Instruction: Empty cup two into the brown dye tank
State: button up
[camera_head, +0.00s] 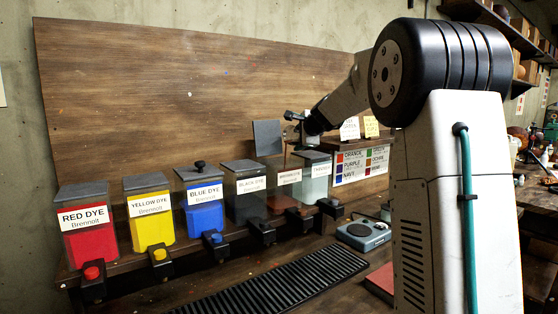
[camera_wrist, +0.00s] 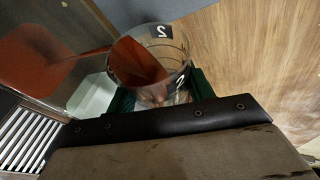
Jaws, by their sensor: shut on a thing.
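Cup two (camera_wrist: 176,45) is a clear cup marked "2", tilted over in the wrist view. Brown liquid lies inside it, and a brown stream runs from its mouth to the left. My gripper (camera_wrist: 158,97) is shut on the cup, with green pads on both sides. The brown dye tank (camera_wrist: 40,75) is at the left of the wrist view, with brown dye inside. In the head view the brown dye tank (camera_head: 287,193) stands in the row, its lid (camera_head: 267,138) raised upright. My gripper (camera_head: 300,127) is above the tank there; the cup is hard to make out.
Red (camera_head: 88,240), yellow (camera_head: 152,230), blue (camera_head: 205,213) and black (camera_head: 246,204) dye tanks stand left of it, lids shut. A pale tank (camera_head: 314,180) stands close on its right. A wooden board (camera_head: 190,90) rises behind. A slotted drip tray (camera_head: 275,285) lies in front.

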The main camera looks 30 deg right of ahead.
jog(key=shift+s+a+r+n+h, duration=0.1)
jog(key=shift+a+r+n+h, duration=0.15)
jog(key=shift+a, duration=0.2)
jog(key=shift+a+r+n+h, duration=0.15)
jog(key=shift+a+n+h, duration=0.2)
jog(key=shift+a, duration=0.1)
dwell(1.4)
jog(key=shift+a+f+b, duration=0.1)
jog(key=shift+f+b, duration=0.05)
jog(key=shift+b, duration=0.15)
dwell(0.6)
